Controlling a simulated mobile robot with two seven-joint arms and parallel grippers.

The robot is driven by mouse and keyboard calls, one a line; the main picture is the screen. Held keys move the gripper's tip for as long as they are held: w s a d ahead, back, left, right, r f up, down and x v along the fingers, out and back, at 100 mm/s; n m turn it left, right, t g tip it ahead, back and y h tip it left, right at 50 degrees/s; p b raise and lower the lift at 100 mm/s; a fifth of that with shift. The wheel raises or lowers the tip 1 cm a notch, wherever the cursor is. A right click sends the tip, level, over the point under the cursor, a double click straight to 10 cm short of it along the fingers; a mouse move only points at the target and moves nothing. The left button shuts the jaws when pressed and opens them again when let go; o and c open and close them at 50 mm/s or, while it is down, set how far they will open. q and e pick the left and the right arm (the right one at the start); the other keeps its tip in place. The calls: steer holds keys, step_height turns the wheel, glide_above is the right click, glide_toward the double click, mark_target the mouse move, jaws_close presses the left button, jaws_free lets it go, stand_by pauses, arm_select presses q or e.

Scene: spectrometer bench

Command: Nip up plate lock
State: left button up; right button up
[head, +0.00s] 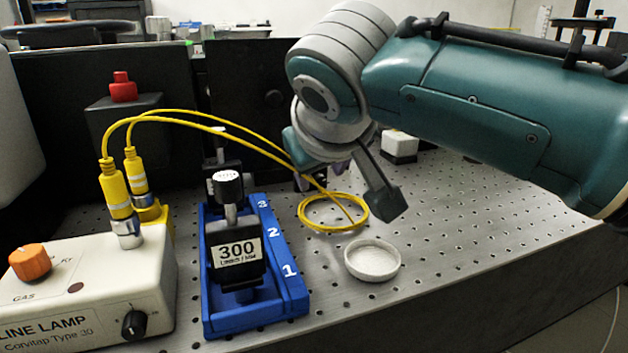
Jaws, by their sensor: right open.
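A black knurled knob with a pale dotted top (228,186) stands upright on a metal post above the blue holder (291,299); it may be the plate lock, but no label shows this. A black block labelled 300 lines/mm (237,254) sits in the holder, beside the numbers 1, 2 and 3. My right gripper (340,188) is open, pointing down above the bench, to the right of the knob and apart from it. One finger shows clearly; the other is partly hidden behind the wrist and cable. My left gripper is not in view.
A line lamp box (88,286) with an orange knob stands at left. Its yellow cable (215,127) arches across behind the knob and coils near my right gripper. A shallow white dish (372,262) lies right of the holder. The perforated bench (470,220) is clear at right.

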steer(key=shift+w+f, duration=0.3)
steer(key=shift+w, duration=0.05)
jaws_close()
stand_by(0.3)
